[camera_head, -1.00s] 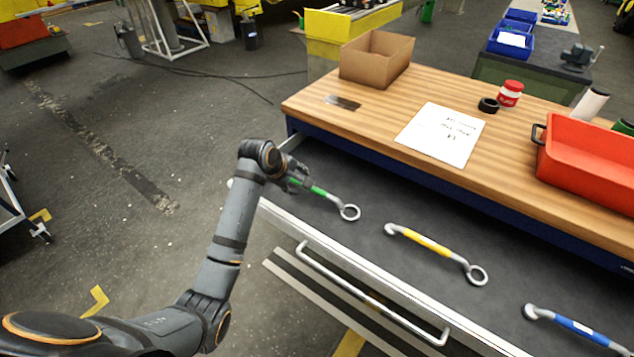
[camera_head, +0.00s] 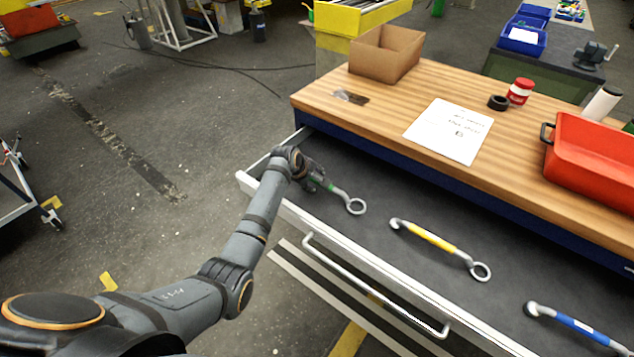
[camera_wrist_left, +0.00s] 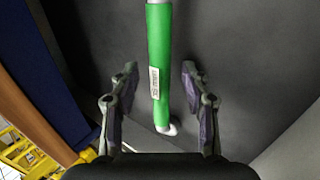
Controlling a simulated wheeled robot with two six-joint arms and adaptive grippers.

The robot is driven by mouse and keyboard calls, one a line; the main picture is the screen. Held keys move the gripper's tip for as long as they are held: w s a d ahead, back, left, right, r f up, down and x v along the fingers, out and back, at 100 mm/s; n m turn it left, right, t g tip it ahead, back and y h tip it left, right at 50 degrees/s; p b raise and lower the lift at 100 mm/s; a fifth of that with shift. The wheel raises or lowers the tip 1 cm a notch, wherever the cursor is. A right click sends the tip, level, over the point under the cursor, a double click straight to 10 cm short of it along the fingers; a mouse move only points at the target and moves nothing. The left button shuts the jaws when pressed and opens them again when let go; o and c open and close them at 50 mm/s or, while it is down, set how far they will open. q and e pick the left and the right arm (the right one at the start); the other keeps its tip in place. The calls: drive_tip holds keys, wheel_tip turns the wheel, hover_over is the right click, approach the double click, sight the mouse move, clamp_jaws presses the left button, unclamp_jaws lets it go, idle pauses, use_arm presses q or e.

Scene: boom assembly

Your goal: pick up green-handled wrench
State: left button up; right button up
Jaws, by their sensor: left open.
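The green-handled wrench (camera_head: 343,195) lies in the open drawer, its ring end toward the right in the head view. Most of its handle is hidden there by my left gripper (camera_head: 316,180). In the left wrist view the green handle (camera_wrist_left: 159,60) runs between the two fingers of my left gripper (camera_wrist_left: 158,95), with clear gaps on both sides. The gripper is open and the fingers do not touch the handle. My right gripper is not in view.
A yellow-handled wrench (camera_head: 434,241) and a blue-handled wrench (camera_head: 572,325) lie further right in the drawer (camera_head: 385,185). The wooden worktop (camera_head: 395,100) above carries a cardboard box (camera_head: 387,54), a paper sheet (camera_head: 449,131) and a red bin (camera_head: 590,165).

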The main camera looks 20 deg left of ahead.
use_arm(q)
drive_tip(key=shift+s, duration=0.1)
clamp_jaws()
drive_tip(key=shift+r, duration=0.15)
idle(0.3)
